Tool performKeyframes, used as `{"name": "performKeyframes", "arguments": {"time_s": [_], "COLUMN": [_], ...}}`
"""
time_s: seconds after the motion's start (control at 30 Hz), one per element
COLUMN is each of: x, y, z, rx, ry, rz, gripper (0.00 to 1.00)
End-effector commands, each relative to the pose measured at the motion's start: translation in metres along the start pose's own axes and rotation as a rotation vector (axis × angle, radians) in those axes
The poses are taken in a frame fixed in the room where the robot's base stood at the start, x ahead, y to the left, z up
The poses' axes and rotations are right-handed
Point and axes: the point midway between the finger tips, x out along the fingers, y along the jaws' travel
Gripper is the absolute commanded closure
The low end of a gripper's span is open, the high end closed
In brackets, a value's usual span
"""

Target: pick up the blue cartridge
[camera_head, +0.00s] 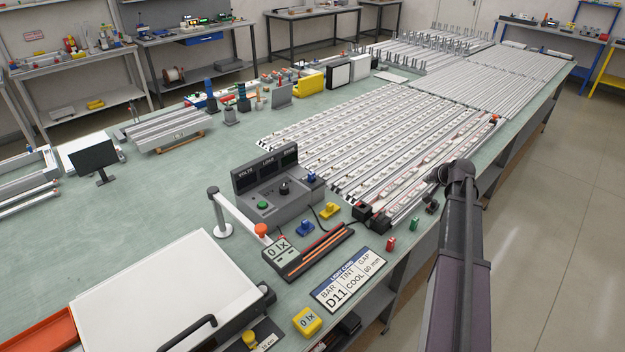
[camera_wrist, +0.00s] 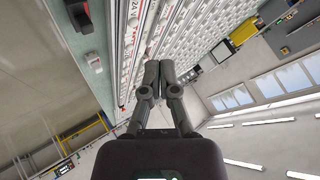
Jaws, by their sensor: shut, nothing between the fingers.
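A small blue piece (camera_head: 306,229), which may be the blue cartridge, sits on the green bench beside a small yellow piece (camera_head: 329,211). Another small blue piece (camera_head: 311,177) shows at the right end of the grey control box (camera_head: 278,199). I cannot tell which of the two is the cartridge. My gripper (camera_head: 436,176) is above the bench's right edge, well right of both blue pieces. In the wrist view my gripper (camera_wrist: 159,68) is shut and empty, its fingers together over the white rows. No blue cartridge can be made out in that view.
Long rows of light bars (camera_head: 385,140) fill the bench behind. A red piece (camera_head: 390,243) and a green piece (camera_head: 414,224) stand near the front edge. A label card (camera_head: 347,281) and a white panel (camera_head: 165,290) lie nearer.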

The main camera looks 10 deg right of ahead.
Motion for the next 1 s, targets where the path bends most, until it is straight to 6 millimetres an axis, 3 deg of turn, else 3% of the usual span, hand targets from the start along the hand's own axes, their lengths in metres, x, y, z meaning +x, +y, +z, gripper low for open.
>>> {"name": "performKeyframes", "arguments": {"time_s": [0.37,0.63,0.77,1.0], "x": [0.000,0.007,0.018,0.045], "y": [-0.001,-0.010,-0.029,-0.088], "z": [0.000,0.007,0.020,0.059], "rx": [-0.001,-0.044,-0.131,-0.398], "ry": [0.000,-0.006,-0.014,-0.016], "rz": [0.000,-0.023,-0.070,-0.218], "gripper": [1.00,0.23,0.23,0.23]}}
